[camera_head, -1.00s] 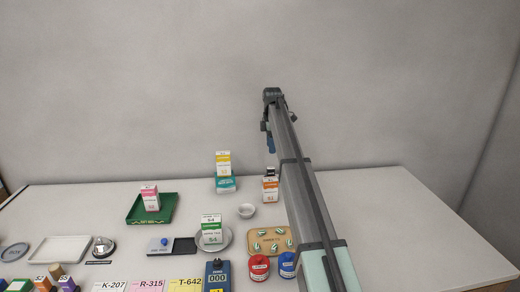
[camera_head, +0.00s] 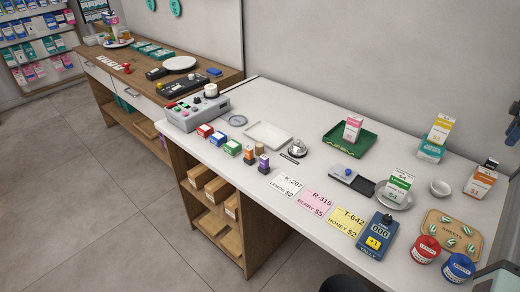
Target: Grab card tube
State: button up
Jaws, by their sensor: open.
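A small tan cylinder (camera_head: 259,148), which looks like the card tube, stands upright near the front edge of the white counter. It is just behind a small purple box (camera_head: 263,162) and beside a small orange box (camera_head: 249,155), which partly hide it. My gripper (camera_head: 514,130) shows only in part at the far right edge of the view, raised near the back wall. It is open, far to the right of the tan cylinder and not touching it.
Red, blue and green boxes (camera_head: 219,138) stand left of the cylinder. Behind are a white tray (camera_head: 268,133) and a bell (camera_head: 297,148). Price cards (camera_head: 315,203) lie to the right. A grey machine (camera_head: 196,108) stands at the counter's left end, with shelves below.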

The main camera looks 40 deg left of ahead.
jog(key=shift+o, duration=0.2)
jog(key=shift+o, duration=0.5)
jog(key=shift+r, duration=0.1)
